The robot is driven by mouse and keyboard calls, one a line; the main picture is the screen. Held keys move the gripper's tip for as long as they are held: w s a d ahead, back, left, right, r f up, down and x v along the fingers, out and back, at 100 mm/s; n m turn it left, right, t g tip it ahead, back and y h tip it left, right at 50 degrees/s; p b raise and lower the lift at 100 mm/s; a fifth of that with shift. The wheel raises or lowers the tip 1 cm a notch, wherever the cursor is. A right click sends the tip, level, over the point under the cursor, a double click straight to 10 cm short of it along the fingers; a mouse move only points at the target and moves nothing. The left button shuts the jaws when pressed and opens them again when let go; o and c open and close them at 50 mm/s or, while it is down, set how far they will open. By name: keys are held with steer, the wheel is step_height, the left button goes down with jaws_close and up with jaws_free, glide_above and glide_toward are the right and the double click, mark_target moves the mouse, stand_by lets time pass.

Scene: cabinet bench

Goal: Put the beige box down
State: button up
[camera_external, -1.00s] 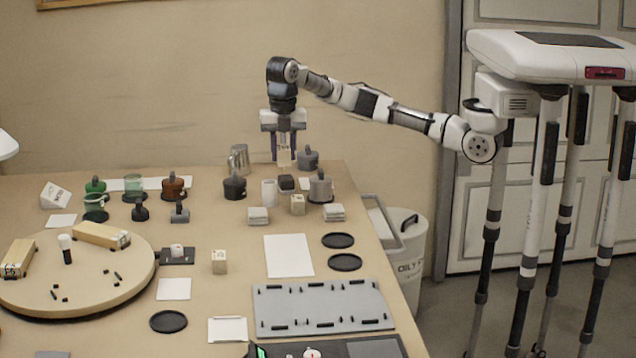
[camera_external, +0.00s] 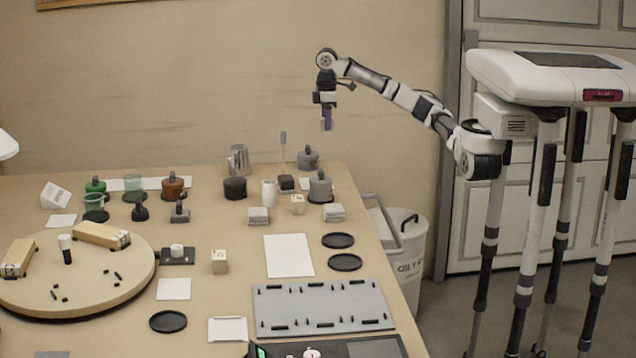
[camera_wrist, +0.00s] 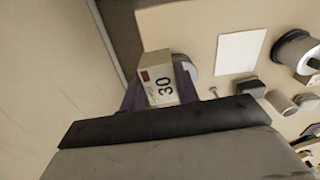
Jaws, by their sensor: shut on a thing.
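The beige box (camera_wrist: 158,78), marked 30 with a small red patch, is held between the dark purple fingers of my gripper (camera_wrist: 155,92) in the wrist view. In the external view my gripper (camera_external: 327,122) points down, raised well above the back right of the table. The held box is mostly hidden by the fingers there. My gripper is shut on it. Two other small beige boxes stand on the table, one near the white cup (camera_external: 297,205) and one near the middle (camera_external: 219,263).
Below stand a grey lidded pot (camera_external: 307,160), a second grey pot (camera_external: 320,188) and a dark block (camera_external: 286,184). A white sheet (camera_external: 288,255), black discs (camera_external: 338,240) and a grey board (camera_external: 322,306) lie nearer. A bin (camera_external: 405,240) stands beside the table.

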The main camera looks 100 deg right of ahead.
steer(key=s+d+f+m+p, duration=0.1)
steer(key=s+d+f+m, duration=0.3)
steer(key=s+d+f, duration=0.3)
steer(key=s+a+f+m+p, duration=0.2)
steer(key=s+f+m+p, duration=0.35)
steer(key=f, duration=0.45)
steer(key=s+d+r+m, duration=0.1)
steer(key=s+d+m, duration=0.2)
steer(key=s+d, duration=1.2)
steer(key=s+d+m, duration=0.2)
steer(key=s, duration=0.9)
steer(key=s+d+m, duration=0.2)
steer(key=s, duration=0.8)
steer(key=shift+s+f, duration=0.35)
steer(key=shift+s, duration=0.05)
steer(key=shift+s, duration=0.1)
